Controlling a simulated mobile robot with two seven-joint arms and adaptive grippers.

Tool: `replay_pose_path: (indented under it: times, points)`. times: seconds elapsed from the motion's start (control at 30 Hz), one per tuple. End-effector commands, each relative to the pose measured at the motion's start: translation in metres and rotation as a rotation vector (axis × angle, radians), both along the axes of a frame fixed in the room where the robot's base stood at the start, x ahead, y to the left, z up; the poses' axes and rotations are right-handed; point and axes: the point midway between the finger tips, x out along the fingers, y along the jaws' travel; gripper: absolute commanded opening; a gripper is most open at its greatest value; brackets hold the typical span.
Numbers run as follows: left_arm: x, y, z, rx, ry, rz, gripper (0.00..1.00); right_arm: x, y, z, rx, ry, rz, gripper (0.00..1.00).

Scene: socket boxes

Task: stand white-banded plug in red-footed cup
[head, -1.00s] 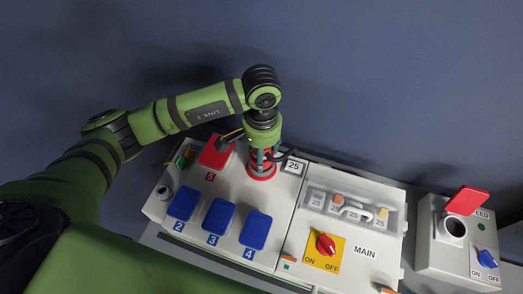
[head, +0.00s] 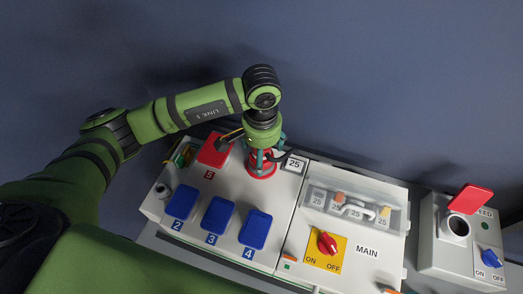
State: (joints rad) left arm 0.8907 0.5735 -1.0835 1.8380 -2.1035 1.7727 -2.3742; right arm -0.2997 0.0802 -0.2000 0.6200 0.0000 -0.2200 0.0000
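A red round piece with a wide red foot (head: 262,171), likely the red-footed cup, stands on the grey panel behind the blue lids. My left gripper (head: 267,152) points down directly over it, its teal fingers spread apart on either side and partly covering it. The fingers look open. I cannot make out the white-banded plug; anything in the cup is hidden by the gripper. My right gripper is not in view.
Blue lids 2, 3 and 4 (head: 217,215) and a raised red lid (head: 214,150) are on the panel. A clear-covered box (head: 355,207) with a red switch (head: 327,243) adjoins it. A grey box with an open socket (head: 456,228) stands at right.

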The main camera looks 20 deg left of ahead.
Motion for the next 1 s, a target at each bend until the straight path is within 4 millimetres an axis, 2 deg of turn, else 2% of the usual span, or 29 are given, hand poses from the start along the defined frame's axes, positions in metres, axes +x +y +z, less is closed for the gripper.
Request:
replay_pose_path:
  times: [0.17,0.27,0.37,0.7,1.0]
  points:
    - [0.0,0.0,0.0,0.0,0.001,0.0,0.86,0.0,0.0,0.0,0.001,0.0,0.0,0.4]
    - [0.0,0.0,0.008,-0.001,-0.001,-0.001,0.86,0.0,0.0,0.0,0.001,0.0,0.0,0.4]
    - [0.001,0.0,0.023,0.0,-0.003,-0.001,0.86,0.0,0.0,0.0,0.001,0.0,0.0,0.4]
    - [0.0,0.0,0.094,0.0,-0.004,-0.001,0.86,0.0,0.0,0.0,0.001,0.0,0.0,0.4]
    - [0.0,-0.001,0.127,-0.001,-0.002,-0.001,0.86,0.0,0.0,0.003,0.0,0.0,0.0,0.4]
